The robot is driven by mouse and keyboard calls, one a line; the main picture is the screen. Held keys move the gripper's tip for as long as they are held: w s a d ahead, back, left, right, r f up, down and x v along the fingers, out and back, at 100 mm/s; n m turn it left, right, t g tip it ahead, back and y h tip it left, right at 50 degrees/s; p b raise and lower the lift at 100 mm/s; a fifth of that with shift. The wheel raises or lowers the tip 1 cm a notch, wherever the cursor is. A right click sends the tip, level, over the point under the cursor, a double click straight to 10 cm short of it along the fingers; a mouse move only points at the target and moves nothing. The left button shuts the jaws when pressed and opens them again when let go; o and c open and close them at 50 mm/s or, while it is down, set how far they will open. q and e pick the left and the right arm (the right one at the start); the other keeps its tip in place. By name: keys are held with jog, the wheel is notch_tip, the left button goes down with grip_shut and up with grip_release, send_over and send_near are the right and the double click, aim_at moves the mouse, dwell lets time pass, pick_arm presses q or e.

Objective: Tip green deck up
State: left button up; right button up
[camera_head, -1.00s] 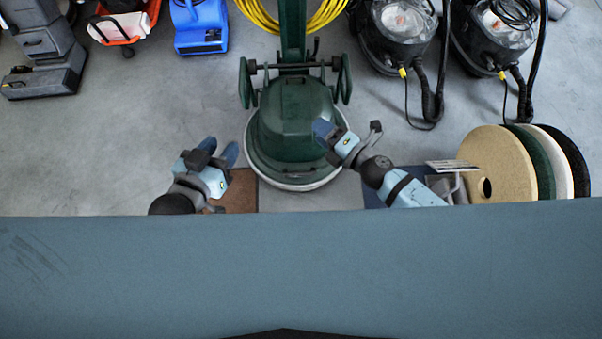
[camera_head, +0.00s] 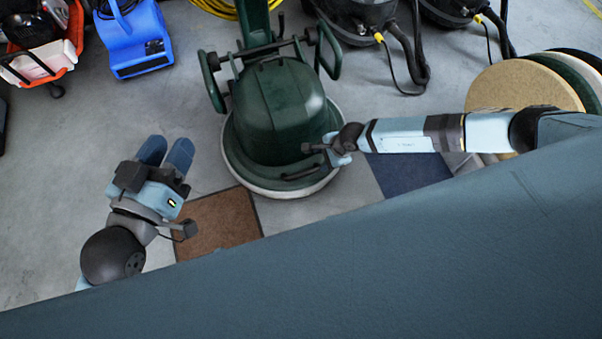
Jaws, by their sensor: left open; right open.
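The green deck (camera_head: 275,115) is the domed base of a floor buffer. It stands level on the floor, with a white rim around its underside and an upright green column with side handles at its back. My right gripper (camera_head: 322,156) is open at the deck's front right edge. It overlaps the deck in the picture, and I cannot tell whether it touches. My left gripper (camera_head: 166,156) is open and empty, to the left of the deck and apart from it, with its two blue fingers pointing away from me.
A brown mat (camera_head: 217,220) and a dark blue mat (camera_head: 408,174) lie in front of the deck. A blue blower (camera_head: 133,40), black vacuums (camera_head: 360,15) and round pads (camera_head: 520,85) stand around. My blue-grey body fills the bottom. Bare floor lies left.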

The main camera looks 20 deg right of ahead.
aim_at(305, 172)
jog(key=b+x, duration=0.6)
jog(key=x, duration=0.5)
jog(key=shift+a+f, duration=0.1)
jog(key=shift+f, duration=0.2)
jog(key=shift+a+f+b, duration=0.25)
jog(key=shift+f+b, duration=0.2)
pick_arm(q)
jog(key=w+m, duration=0.1)
jog(key=w+a+m+t, duration=0.1)
jog(key=m, duration=0.1)
jog(key=w+a+m+h, duration=0.1)
jog(key=shift+f+t, duration=0.25)
jog(key=shift+t, duration=0.05)
jog(key=shift+d, duration=0.1)
pick_arm(e)
jog(key=shift+c, duration=0.5)
grip_shut()
jog(key=shift+r, duration=0.1)
